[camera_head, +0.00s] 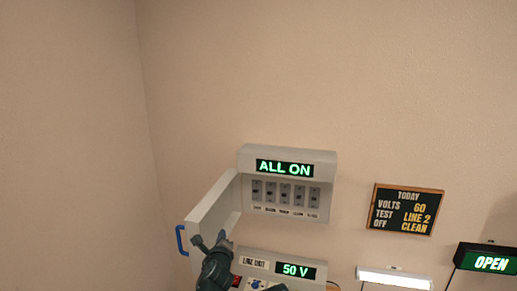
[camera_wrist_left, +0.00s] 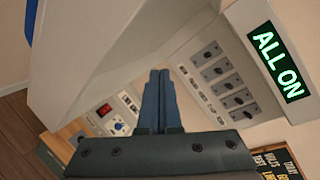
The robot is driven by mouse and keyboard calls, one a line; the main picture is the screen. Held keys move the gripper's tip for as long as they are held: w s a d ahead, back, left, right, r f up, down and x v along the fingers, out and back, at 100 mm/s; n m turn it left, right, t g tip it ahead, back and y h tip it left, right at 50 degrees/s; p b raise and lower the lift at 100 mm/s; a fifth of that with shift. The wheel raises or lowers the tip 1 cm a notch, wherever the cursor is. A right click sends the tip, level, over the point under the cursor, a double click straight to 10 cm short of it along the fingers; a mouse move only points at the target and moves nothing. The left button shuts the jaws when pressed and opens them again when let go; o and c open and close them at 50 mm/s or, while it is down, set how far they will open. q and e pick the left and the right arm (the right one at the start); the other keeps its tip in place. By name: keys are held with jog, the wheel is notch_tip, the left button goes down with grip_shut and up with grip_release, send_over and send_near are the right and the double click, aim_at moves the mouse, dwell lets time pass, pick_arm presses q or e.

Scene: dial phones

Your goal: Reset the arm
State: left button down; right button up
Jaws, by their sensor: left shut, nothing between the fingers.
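My left gripper (camera_head: 210,241) is in front of the open door of a wall panel, at the lower left of the panel. In the left wrist view its two fingers (camera_wrist_left: 160,88) are together, with nothing between them. The wall panel (camera_head: 287,155) has a lit green "ALL ON" sign (camera_head: 285,168) above a row of several switches (camera_head: 285,193). Its door (camera_head: 212,210) stands open to the left and has a blue handle (camera_head: 181,240). My right gripper is not in view.
Below the panel is a line unit (camera_head: 252,263) with a "50 V" display (camera_head: 295,270); my arm partly hides it. A notice board (camera_head: 405,209), a white lamp (camera_head: 393,278) and an "OPEN" sign (camera_head: 490,263) are to the right. The upper wall is bare.

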pick_arm(q)
jog(key=s+d+f+n+g+y+p, duration=0.1)
jog(key=s+f+n+g+p, duration=0.1)
jog(key=s+f+n+g, duration=0.8)
jog(key=s+d+f+n+g, duration=0.2)
jog(key=s+n, duration=0.3)
jog(key=s, duration=0.4)
jog(key=s+d+f+n+g+h, duration=0.1)
jog(key=s+d+f+n+g, duration=0.1)
jog(key=s+n, duration=0.4)
jog(key=s+d+g, duration=0.1)
jog(key=s, duration=0.2)
jog(key=shift+s+g+p, duration=0.25)
jog(key=shift+g+p, duration=0.05)
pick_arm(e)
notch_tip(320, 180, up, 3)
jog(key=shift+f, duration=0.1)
pick_arm(q)
jog(key=shift+f, duration=0.1)
dwell(3.5)
